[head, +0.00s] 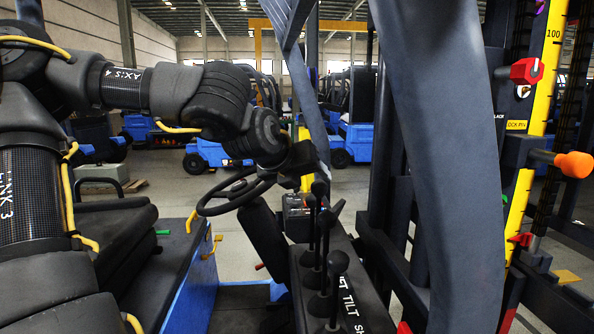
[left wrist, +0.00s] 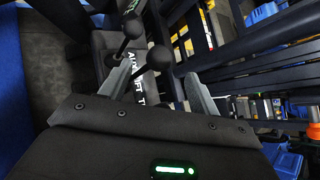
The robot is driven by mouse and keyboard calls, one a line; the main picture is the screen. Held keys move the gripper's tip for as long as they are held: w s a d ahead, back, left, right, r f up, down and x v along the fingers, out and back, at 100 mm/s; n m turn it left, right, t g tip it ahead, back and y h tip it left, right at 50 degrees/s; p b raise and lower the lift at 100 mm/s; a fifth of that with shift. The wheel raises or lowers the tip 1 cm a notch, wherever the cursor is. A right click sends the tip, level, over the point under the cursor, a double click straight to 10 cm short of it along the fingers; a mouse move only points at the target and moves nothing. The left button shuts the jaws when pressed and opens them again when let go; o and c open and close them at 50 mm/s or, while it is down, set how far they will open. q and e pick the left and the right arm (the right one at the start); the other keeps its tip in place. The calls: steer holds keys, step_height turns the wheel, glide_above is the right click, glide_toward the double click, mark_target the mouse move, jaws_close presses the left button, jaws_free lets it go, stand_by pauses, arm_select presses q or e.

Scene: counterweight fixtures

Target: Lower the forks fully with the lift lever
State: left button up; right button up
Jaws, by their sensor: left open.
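A row of several black ball-topped levers (head: 338,262) stands on the forklift's console (head: 350,300), whose white lettering includes TILT. In the left wrist view, AUX and LIFT labels (left wrist: 134,84) lie beside the levers. My left gripper (head: 316,172) is above the far end of the row. Its fingers also show in the left wrist view (left wrist: 160,85), open, with a black knob (left wrist: 160,58) between and just beyond them. A second knob (left wrist: 132,27) is further off. I cannot tell which knob belongs to LIFT, or whether a finger touches one. The forks are not clearly visible.
The steering wheel (head: 236,193) is left of the levers. A thick grey pillar (head: 440,130) stands close on their right. Beyond it are the mast with a yellow scale (head: 519,205), a red knob (head: 526,71) and an orange-tipped handle (head: 574,164). Blue forklifts stand behind.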

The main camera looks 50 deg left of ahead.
mark_target(317, 185)
arm_select(q)
steer(key=b+x, duration=0.2)
steer(key=x, duration=0.1)
steer(key=shift+w+a+f, duration=0.1)
steer(key=shift+w+f, duration=0.05)
steer(key=shift+f, duration=0.25)
steer(key=shift+w+f, duration=0.15)
steer(key=shift+w, duration=0.2)
steer(key=shift+w+f+b, duration=0.15)
steer(key=shift+w+b, duration=0.25)
steer(key=shift+b, duration=0.1)
steer(key=shift+w+a+f, duration=0.1)
steer(key=shift+w+a, duration=0.05)
steer(key=shift+w, duration=0.1)
steer(key=shift+s, duration=0.1)
steer(key=c, duration=0.8)
arm_select(e)
steer(key=f, duration=0.1)
steer(key=w+f, duration=0.1)
steer(key=f, duration=0.1)
steer(key=shift+w, duration=0.3)
arm_select(q)
steer(key=shift+c, duration=0.2)
